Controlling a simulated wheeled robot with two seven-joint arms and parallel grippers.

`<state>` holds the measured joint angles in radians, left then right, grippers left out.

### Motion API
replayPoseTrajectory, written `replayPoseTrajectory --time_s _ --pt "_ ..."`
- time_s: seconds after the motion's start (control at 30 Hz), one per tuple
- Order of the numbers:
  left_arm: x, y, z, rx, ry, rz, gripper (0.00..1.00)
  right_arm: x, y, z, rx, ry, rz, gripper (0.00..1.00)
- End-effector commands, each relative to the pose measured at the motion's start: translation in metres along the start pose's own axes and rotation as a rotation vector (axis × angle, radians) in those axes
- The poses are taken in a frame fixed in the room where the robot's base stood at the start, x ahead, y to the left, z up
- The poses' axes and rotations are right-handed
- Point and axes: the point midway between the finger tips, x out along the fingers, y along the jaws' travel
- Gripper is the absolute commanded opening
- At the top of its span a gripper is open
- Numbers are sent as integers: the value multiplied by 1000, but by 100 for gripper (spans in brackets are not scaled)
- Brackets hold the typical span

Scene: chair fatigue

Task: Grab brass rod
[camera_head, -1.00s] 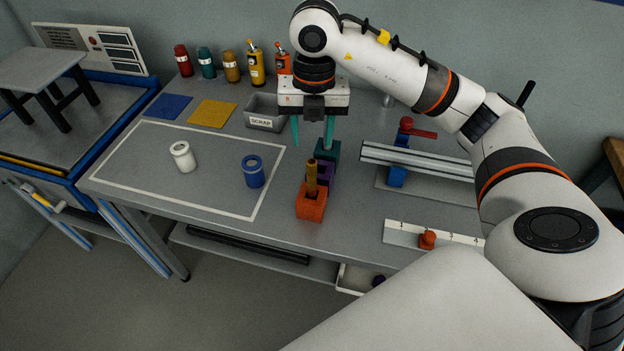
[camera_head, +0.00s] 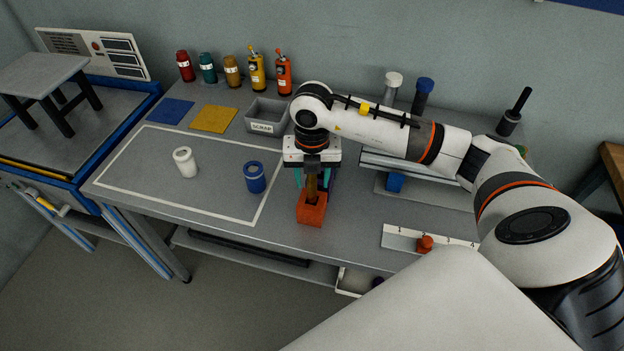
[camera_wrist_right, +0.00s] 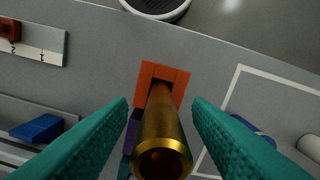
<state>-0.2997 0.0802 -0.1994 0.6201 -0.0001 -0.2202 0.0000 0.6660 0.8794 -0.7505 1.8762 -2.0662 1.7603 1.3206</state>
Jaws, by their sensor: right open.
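The brass rod (camera_wrist_right: 161,132) stands upright in the square hole of an orange block (camera_wrist_right: 150,72) in the right wrist view. In the head view the rod (camera_head: 312,188) rises from the orange block (camera_head: 311,212) near the table's front edge. My right gripper (camera_head: 312,180) is lowered over the rod from above. Its two teal fingers are open, one on each side of the rod, with gaps between them and it in the wrist view. The rod's upper end is partly hidden by the gripper in the head view. My left gripper is not in view.
Purple and teal blocks (camera_wrist_right: 130,135) stand in a row behind the orange one. A blue ring-topped cup (camera_head: 255,178) and a white cup (camera_head: 185,163) stand to the left. A grey scrap bin (camera_head: 266,116) is behind. The white-outlined table area (camera_head: 150,190) is mostly clear.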

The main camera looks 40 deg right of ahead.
Motion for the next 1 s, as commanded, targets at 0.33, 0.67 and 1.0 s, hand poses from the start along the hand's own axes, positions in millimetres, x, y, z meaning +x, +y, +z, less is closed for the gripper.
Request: replayPoseTrajectory --time_s 0.33,0.67,1.0 --pt "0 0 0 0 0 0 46 1 0 0 0 0 -1 26" --pt "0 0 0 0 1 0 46 1 0 0 0 1 -1 0" --pt "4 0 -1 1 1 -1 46 -14 -1 -1 0 4 -4 0"
